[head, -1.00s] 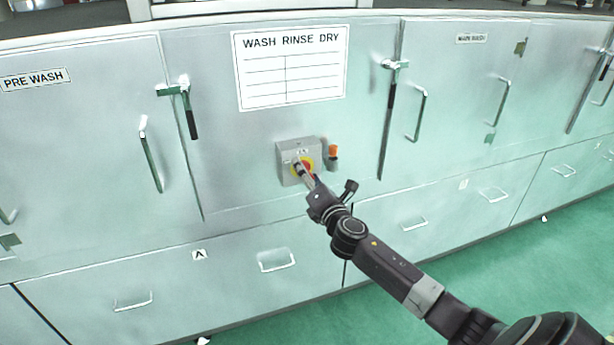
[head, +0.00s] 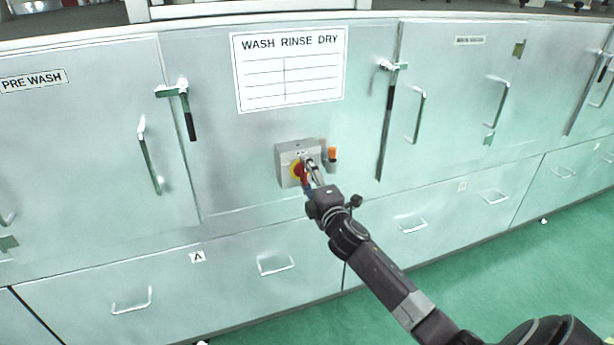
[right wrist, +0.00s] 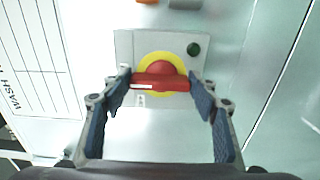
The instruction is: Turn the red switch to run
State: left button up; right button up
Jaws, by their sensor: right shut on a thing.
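The red switch (right wrist: 160,77) has a bar handle with a white mark on one half, over a yellow disc (right wrist: 180,64). It is on a grey box on the cabinet front. It also shows in the head view (head: 299,172), partly covered by my right gripper. My right gripper (right wrist: 160,84) is shut on the handle, one blue-padded finger at each end. In the right wrist view the bar lies level, its white-marked half towards the sign. A small pale label shows beside the disc, too small to read. My left gripper is not in view.
An orange lamp (head: 333,153) sits just right of the grey box (head: 288,152). A dark green button (right wrist: 194,49) is on the box. The WASH RINSE DRY sign (head: 290,95) is above. Lever handles (head: 189,110) (head: 388,115) stand on both sides.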

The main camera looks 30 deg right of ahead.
dwell(0.4)
jog(key=o, duration=1.1)
jog(key=shift+s, duration=0.15)
jog(key=v, duration=1.1)
jog(key=shift+s+a, duration=0.2)
jog(key=shift+s, duration=0.2)
